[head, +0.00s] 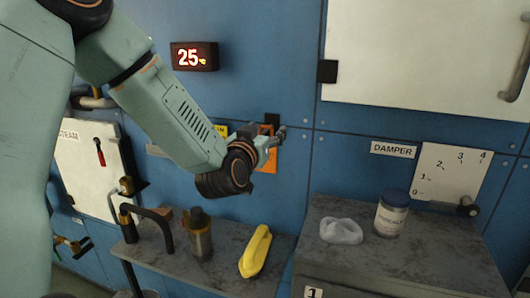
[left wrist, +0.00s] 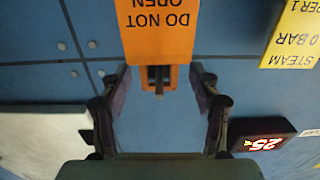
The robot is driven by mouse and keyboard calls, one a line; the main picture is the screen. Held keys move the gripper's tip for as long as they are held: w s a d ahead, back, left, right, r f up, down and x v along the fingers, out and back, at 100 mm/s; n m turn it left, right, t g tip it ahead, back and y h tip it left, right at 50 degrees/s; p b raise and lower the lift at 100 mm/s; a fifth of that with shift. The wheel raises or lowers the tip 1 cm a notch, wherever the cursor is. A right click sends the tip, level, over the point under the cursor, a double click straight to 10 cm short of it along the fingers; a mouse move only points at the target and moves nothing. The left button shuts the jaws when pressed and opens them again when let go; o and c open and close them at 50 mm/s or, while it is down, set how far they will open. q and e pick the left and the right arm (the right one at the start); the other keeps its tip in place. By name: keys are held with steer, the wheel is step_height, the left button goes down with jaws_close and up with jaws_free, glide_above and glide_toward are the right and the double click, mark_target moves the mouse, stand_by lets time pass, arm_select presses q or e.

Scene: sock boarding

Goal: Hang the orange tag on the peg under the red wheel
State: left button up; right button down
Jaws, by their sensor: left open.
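The orange tag (head: 268,164) hangs flat against the blue wall, partly hidden behind my left gripper (head: 270,141) in the head view. In the left wrist view the tag (left wrist: 158,28) appears upside down, with "DO NOT OPEN" on it. A dark peg-like part (left wrist: 159,76) shows at the tag's narrow end. My left gripper (left wrist: 160,82) is open, its fingers on either side of that end and apart from it. No red wheel shows clearly in either view. My right gripper is not in view.
A shelf (head: 222,272) below holds a yellow handled object (head: 255,251) and a dark-topped bottle (head: 199,236). On the right, a grey cabinet top (head: 420,262) bears a jar (head: 391,214) and a crumpled pale cloth (head: 341,231). A red display (head: 194,56) is on the wall.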

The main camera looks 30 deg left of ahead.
arm_select(q)
steer(key=shift+a, duration=0.15)
steer(key=shift+f, duration=0.1)
steer(key=shift+c, duration=0.5)
steer(key=shift+w+d, duration=0.3)
steer(key=shift+w, duration=0.05)
steer(key=c, duration=0.4)
steer(key=shift+s+a, duration=0.2)
steer(key=shift+s, duration=0.15)
steer(key=c, duration=0.5)
steer(key=shift+c, duration=0.8)
steer(key=shift+w, duration=0.25)
steer(key=shift+d, duration=0.15)
